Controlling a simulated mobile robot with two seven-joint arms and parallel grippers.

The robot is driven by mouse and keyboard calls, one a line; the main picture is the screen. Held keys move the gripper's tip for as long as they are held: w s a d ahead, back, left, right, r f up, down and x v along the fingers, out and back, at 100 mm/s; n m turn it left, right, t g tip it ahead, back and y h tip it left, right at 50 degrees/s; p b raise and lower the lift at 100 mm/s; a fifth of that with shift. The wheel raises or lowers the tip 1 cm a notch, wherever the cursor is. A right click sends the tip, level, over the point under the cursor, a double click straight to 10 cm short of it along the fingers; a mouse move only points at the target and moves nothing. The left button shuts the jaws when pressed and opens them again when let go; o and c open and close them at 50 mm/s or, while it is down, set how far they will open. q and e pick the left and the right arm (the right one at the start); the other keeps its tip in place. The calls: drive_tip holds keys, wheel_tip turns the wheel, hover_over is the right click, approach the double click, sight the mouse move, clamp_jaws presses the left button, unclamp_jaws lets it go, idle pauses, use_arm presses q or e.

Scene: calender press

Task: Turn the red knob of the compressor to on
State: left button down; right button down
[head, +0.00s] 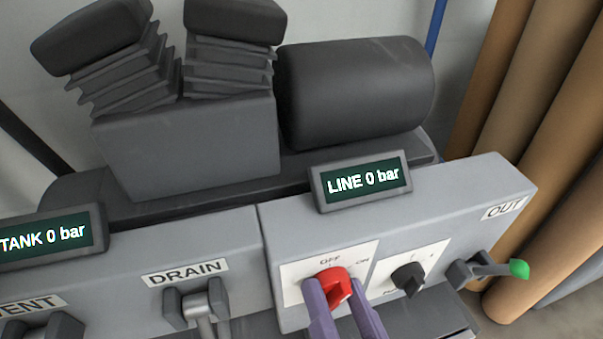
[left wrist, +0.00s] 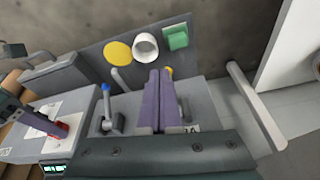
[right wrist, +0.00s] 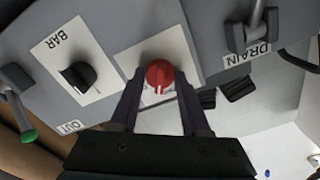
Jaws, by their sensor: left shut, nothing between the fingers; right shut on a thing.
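The red knob (head: 333,285) is on a white plate marked OFF and ON on the compressor's grey front panel (head: 235,242). My right gripper (head: 343,312) has its two purple fingers at the knob, one on each side. The right wrist view shows the red knob (right wrist: 158,76) between the fingertips, its white line pointing down the picture, toward the gripper; the labels are hidden there. My left gripper (left wrist: 160,75) is shut and empty, away from the knob; the red knob (left wrist: 61,130) shows at the left of that view.
A black BAR knob (head: 408,278) sits right of the red one. A green-tipped OUT lever (head: 518,269) sticks out at the right end. The DRAIN lever (head: 200,308) is to the left. The LINE display (head: 362,181) and TANK display (head: 45,237) read 0 bar.

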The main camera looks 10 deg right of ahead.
drive_tip(key=m, duration=0.5)
drive_tip(key=shift+m+b, duration=0.3)
drive_tip(key=shift+m, duration=1.1)
drive_tip(key=shift+c, duration=1.9)
unclamp_jaws()
drive_tip(key=shift+s, duration=0.1)
drive_tip(key=shift+s, duration=0.45)
drive_tip(key=s+p, duration=0.2)
drive_tip(key=s, duration=0.7)
drive_tip(key=shift+d, duration=0.15)
